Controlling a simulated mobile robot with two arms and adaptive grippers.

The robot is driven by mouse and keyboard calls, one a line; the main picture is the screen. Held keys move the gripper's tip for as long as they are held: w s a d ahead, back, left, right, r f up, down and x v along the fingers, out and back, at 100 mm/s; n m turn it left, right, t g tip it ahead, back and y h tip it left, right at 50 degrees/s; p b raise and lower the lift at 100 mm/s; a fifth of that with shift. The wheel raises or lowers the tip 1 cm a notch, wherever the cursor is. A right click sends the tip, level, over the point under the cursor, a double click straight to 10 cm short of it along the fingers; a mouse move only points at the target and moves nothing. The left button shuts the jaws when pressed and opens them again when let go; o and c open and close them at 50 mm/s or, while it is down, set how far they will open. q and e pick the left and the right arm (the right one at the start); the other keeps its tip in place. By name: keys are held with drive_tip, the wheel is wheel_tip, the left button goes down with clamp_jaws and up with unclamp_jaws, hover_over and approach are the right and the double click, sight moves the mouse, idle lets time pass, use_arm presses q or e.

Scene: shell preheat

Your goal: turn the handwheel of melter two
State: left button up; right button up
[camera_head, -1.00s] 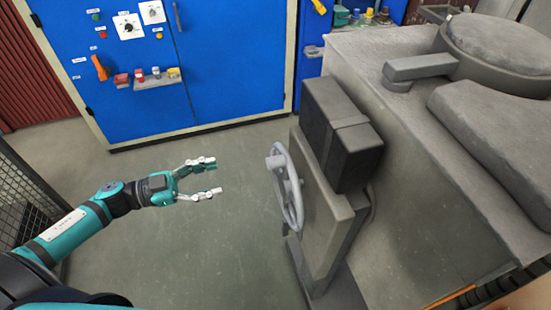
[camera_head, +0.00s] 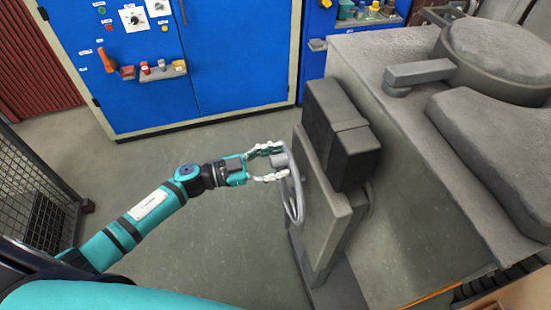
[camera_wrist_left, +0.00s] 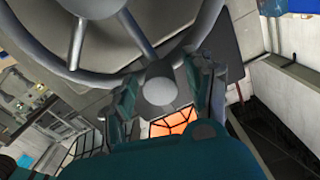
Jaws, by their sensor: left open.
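The grey handwheel (camera_head: 295,205) stands upright on the left face of the grey housing (camera_head: 330,238) in the head view. In the left wrist view its rim and spokes (camera_wrist_left: 78,42) fill the top. A round grey handle (camera_wrist_left: 159,88) sticks out from its rim toward the wrist camera. My left gripper (camera_head: 284,161) is at the wheel's upper part, open, with one finger on each side of the handle. It also shows in the left wrist view (camera_wrist_left: 161,98). I cannot tell if the fingers touch the handle. My right gripper is not in view.
A dark box (camera_head: 340,135) sits on top of the housing. The big grey melter body (camera_head: 420,225) takes up the right side. A blue cabinet (camera_head: 240,60) with switches stands at the back. The floor (camera_head: 215,250) left of the wheel is clear.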

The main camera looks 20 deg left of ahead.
use_arm(q)
drive_tip(key=shift+c, duration=0.2)
clamp_jaws()
drive_tip(key=shift+s+d, duration=0.15)
drive_tip(key=shift+s, duration=0.05)
idle(0.4)
